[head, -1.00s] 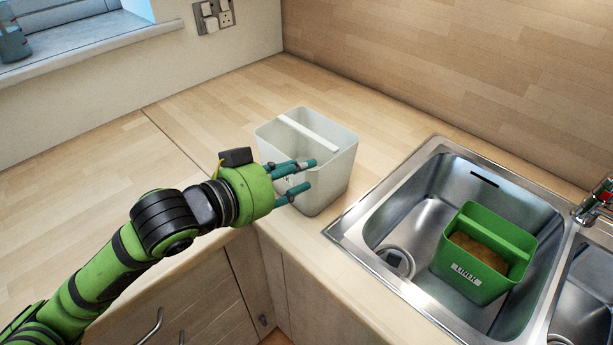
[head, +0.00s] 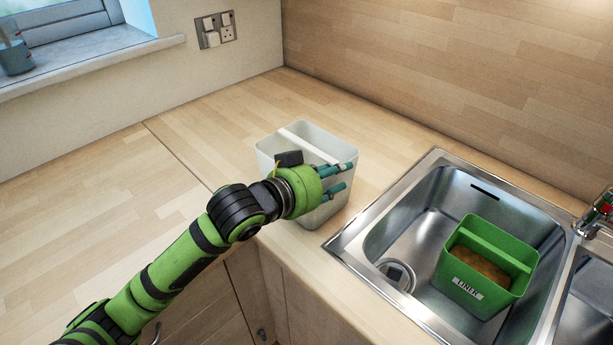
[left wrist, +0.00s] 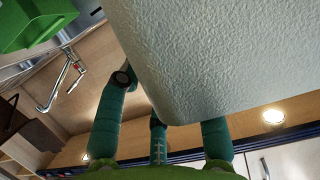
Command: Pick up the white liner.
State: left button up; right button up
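The white liner (head: 285,155), a pale open-topped box with a crossbar, stands upright on the worktop left of the sink. My left gripper (head: 342,180) lies across its near side, fingers pointing right and spread apart, hiding part of its front. In the left wrist view the liner (left wrist: 225,55) fills the upper right, very close, and my left gripper's fingers (left wrist: 160,125) are spread below and beside its corner. The liner hides some fingertips, so I cannot tell whether they touch it. My right gripper is not in view.
A green box labelled LINER (head: 468,287), with brown contents, stands in the steel sink (head: 410,225). A tap (head: 598,212) is at the far right. The worktop (head: 100,200) left of the white liner is clear. The wooden back wall (head: 450,70) rises behind.

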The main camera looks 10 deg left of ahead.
pick_arm(q)
grip_shut()
jog(key=shift+r, duration=0.1)
